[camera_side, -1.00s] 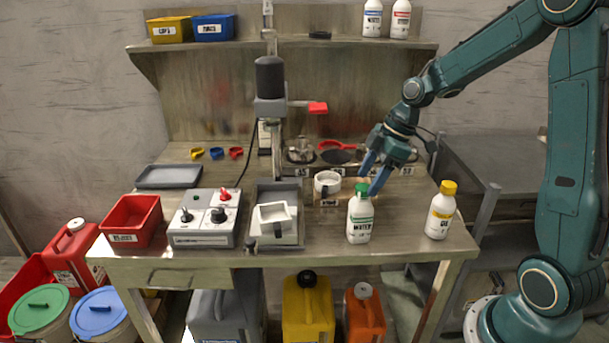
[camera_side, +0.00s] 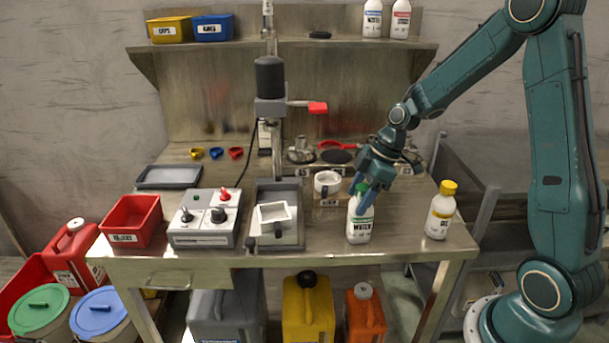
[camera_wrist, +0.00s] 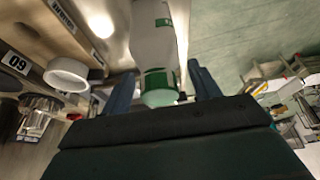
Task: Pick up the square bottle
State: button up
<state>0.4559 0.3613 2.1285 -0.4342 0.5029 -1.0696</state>
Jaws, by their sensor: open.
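A white bottle with a green cap and a green "WATER" label (camera_side: 359,226) stands upright near the front edge of the workbench. I cannot clearly tell how square its body is. My gripper (camera_side: 364,203) is tilted down over the bottle's top and hides part of its cap and shoulder. In the wrist view, my gripper (camera_wrist: 163,83) is open, with one blue finger on each side of the bottle (camera_wrist: 153,42). Its green cap end lies between the fingers, with gaps showing on both sides. A white bottle with a yellow cap (camera_side: 440,212) stands upright to the right.
A white round cup (camera_side: 327,182) stands just behind and left of the bottle. A white square container (camera_side: 273,218) sits in a grey tray below a press. A switch box (camera_side: 203,230) and red bin (camera_side: 133,217) are further left. Bench space between the two bottles is clear.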

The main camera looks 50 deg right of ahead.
dwell(0.3)
grip_shut()
dwell(0.3)
jog(key=shift+r, duration=0.1)
notch_tip(320, 180, up, 20)
dwell(0.7)
dwell(0.4)
